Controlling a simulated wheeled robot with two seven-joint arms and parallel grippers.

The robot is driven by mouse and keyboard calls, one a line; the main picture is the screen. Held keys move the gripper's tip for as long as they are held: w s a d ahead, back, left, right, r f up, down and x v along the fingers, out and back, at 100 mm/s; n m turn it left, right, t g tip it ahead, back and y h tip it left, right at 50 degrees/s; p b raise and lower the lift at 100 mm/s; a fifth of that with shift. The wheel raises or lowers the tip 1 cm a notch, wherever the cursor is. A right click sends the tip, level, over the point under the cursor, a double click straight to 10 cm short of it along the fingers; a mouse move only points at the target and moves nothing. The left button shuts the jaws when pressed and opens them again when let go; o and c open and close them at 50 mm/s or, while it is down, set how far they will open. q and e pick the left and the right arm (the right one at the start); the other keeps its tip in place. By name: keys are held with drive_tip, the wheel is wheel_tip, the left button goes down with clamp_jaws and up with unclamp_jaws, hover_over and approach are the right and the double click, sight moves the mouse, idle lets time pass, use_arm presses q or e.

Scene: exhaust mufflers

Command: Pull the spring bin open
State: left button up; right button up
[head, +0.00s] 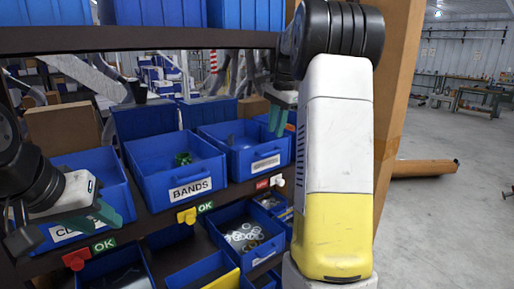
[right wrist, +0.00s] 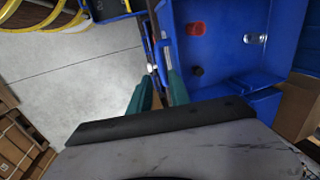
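A blue bin (head: 243,150) stands on the shelf right of the BANDS bin; its front label is too small to read, so I cannot tell if it is the spring bin. My right gripper (head: 279,119) points down by its right side, partly hidden by my arm. In the right wrist view, its two green fingers (right wrist: 161,91) stand apart at the edge of a blue bin (right wrist: 225,50) holding a red, a dark and a shiny part. I cannot tell whether they touch its wall. My left gripper (head: 108,213) is at the lower left, near a bin label; its finger gap is unclear.
The BANDS bin (head: 178,172) holds a green part. Lower bins, one with pale rings (head: 243,236), sit beneath, with OK tags along the shelf edge. An upper shelf (head: 140,39) crosses above. A cardboard-coloured post (head: 402,90) rises beside my right arm. Floor (head: 455,200) is open at right.

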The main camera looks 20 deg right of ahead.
sight(272, 152)
drive_tip(key=x, duration=0.8)
drive_tip(key=shift+w+d, duration=0.15)
clamp_jaws()
idle(1.2)
